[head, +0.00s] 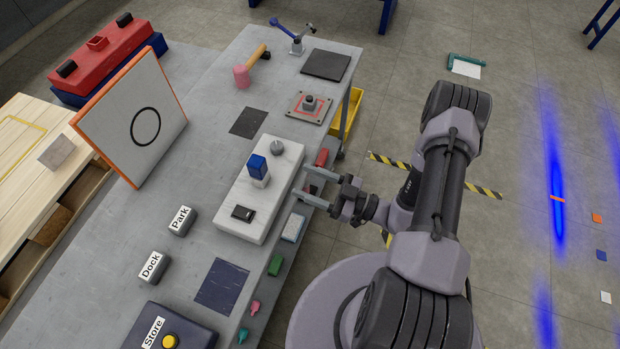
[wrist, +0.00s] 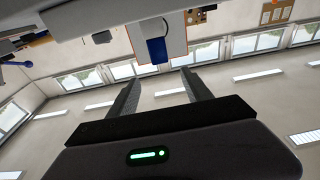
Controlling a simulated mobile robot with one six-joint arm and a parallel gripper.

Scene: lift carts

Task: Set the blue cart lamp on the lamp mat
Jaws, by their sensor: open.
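The blue cart lamp (head: 257,166), a blue block on a pale base, stands upright on a white console (head: 236,208) on the grey table. In the wrist view the blue lamp (wrist: 157,50) shows ahead, roughly between my finger directions and apart from them. My gripper (head: 299,180) is open and empty at the console's right side, its fingers pointing left toward the lamp. Flat dark mats lie at the table's front (head: 221,286), middle (head: 248,122) and back (head: 326,64); I cannot tell which is the lamp mat.
Park (head: 181,220) and Dock (head: 153,267) blocks stand left. An orange-edged panel (head: 146,113) stands behind them. A pink-headed mallet (head: 243,76) lies toward the back.

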